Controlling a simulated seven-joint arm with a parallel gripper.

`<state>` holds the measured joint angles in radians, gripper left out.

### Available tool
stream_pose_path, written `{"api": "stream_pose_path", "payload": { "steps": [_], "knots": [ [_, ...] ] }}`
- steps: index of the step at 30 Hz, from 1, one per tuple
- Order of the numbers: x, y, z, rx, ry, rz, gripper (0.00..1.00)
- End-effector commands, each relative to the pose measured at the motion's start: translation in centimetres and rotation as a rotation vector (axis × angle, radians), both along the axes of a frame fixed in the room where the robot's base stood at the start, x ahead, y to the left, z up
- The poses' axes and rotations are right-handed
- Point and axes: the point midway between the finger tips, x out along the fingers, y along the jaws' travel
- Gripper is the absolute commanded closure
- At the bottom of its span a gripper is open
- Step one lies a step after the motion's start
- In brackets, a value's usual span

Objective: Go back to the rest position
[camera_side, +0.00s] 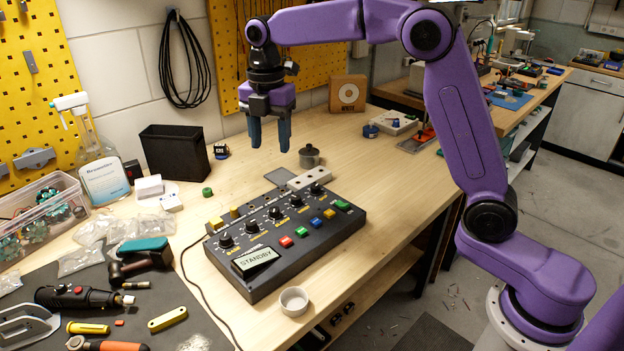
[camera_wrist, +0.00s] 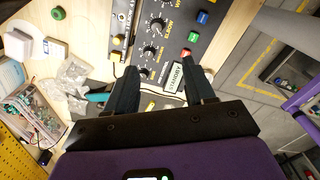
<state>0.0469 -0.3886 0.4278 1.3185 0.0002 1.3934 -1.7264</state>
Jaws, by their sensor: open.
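My gripper (camera_side: 270,134) is open and empty in the side view. It hangs with its fingers pointing down, above the back part of the wooden bench, apart from anything below it. In the wrist view my gripper (camera_wrist: 162,90) shows two dark fingers spread apart. The dark control box (camera_side: 284,238) sits on the bench below and in front of the gripper. It has black knobs, coloured buttons and a tilted STANDBY sign (camera_side: 254,258). The control box (camera_wrist: 170,40) and the STANDBY sign (camera_wrist: 175,77) also show in the wrist view, partly behind the fingers.
A black bin (camera_side: 174,152), a spray bottle (camera_side: 98,162) and a clear parts box (camera_side: 38,218) stand at the left. A small bowl (camera_side: 293,301) is near the front edge. The bench's back right has free room.

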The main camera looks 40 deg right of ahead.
Motion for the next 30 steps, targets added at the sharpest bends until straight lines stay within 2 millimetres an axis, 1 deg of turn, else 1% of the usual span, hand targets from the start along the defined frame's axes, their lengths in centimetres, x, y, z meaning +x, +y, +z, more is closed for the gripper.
{"api": "stream_pose_path", "payload": {
  "steps": [5,7,14,19,23,30],
  "knots": [
    [-3.9,1.1,-0.2,0.003,-0.003,-0.107,0.46],
    [-5.9,1.4,-0.4,0.004,-0.005,-0.163,0.46],
    [-12.6,1.5,-1.4,0.010,-0.007,-0.347,0.46],
    [-18.0,0.6,-2.5,0.015,-0.008,-0.481,0.46],
    [-22.1,-0.6,-3.5,0.018,-0.006,-0.584,0.46],
    [-29.4,-3.8,-5.7,0.025,-0.002,-0.774,0.46]
  ]
}}
